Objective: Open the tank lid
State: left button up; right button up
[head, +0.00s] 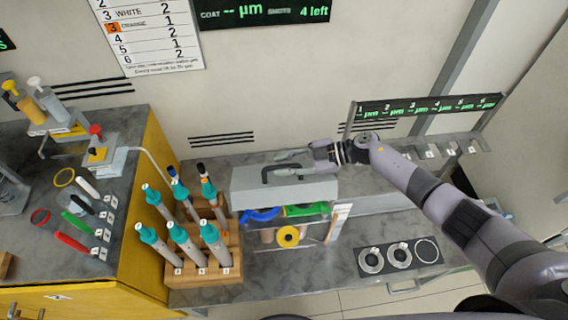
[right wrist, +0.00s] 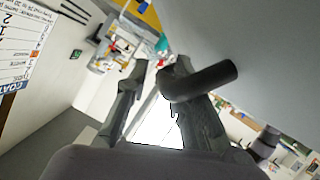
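The tank (head: 290,235) stands on the grey bench, with a light grey lid (head: 310,192) on top that looks shut. A dark bar handle (head: 266,175) rises from the lid. My right gripper (head: 281,163) reaches in from the right, right at the handle. In the right wrist view, its fingers (right wrist: 160,68) stand apart, and the dark handle bar (right wrist: 208,80) crosses close by the right finger. I cannot tell whether they touch. The lid (right wrist: 270,60) fills the upper right there. My left gripper is not in view.
A wooden rack (head: 205,265) with several teal-capped rods stands left of the tank. A plate with round rings (head: 400,256) lies to the right. A display bar (head: 425,106) stands behind my right arm. A yellow-sided cabinet (head: 140,215) is at the left.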

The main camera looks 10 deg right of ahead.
jog(key=v, duration=1.1)
jog(key=shift+d, duration=0.35)
